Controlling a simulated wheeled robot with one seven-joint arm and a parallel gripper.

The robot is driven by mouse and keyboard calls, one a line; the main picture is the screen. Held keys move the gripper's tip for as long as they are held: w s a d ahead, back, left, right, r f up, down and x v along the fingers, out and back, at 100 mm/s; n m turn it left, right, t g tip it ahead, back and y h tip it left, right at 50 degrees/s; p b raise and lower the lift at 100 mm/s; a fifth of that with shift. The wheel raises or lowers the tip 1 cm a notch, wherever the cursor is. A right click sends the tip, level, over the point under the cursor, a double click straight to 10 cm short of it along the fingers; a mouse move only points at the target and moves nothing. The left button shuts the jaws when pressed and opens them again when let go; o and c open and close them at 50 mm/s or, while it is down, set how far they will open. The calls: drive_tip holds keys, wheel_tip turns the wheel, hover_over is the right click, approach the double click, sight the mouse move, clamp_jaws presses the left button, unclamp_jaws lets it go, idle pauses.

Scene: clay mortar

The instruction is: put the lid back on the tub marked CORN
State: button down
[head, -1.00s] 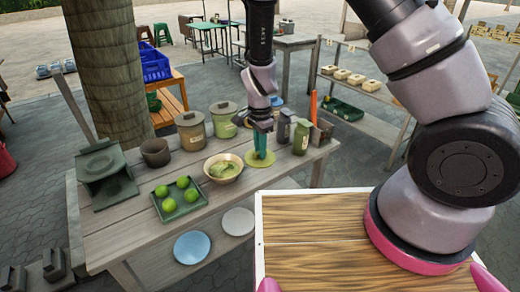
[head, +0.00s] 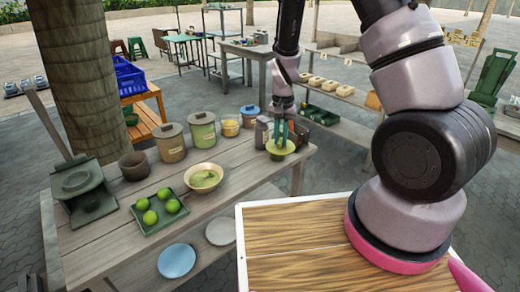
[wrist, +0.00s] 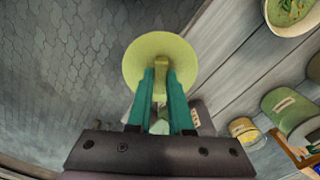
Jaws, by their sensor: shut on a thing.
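My gripper (head: 281,136) has teal fingers, shut on the small knob of a round yellow-green lid (head: 281,149). It holds the lid roughly level near the table's right end. In the wrist view the lid (wrist: 150,58) fills the space just beyond the fingertips (wrist: 160,68). A small yellow tub (head: 230,127) with a pale label stands at the table's back, left of my gripper, and looks lidless. It also shows in the wrist view (wrist: 243,130), right of the fingers. No label is readable, so I cannot confirm the word CORN.
A lidded brown tub (head: 171,144), a lidded green tub (head: 202,131) and a blue-lidded tub (head: 250,114) stand close around the yellow one. A grey jar (head: 262,131) stands beside my gripper. A bowl (head: 204,178) and a tray of limes (head: 159,213) lie in front.

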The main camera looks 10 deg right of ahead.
drive_tip(key=w+d+r+n, duration=0.1)
drive_tip(key=w+d+n, duration=0.1)
drive_tip(key=d, duration=0.4)
drive_tip(key=w+d+r+n, duration=0.1)
drive_tip(key=w+d+n, duration=0.1)
drive_tip(key=d, duration=0.4)
drive_tip(key=shift+w+d+r+n, duration=0.15)
drive_tip(key=shift+w+n, duration=0.25)
drive_tip(key=shift+n, duration=0.2)
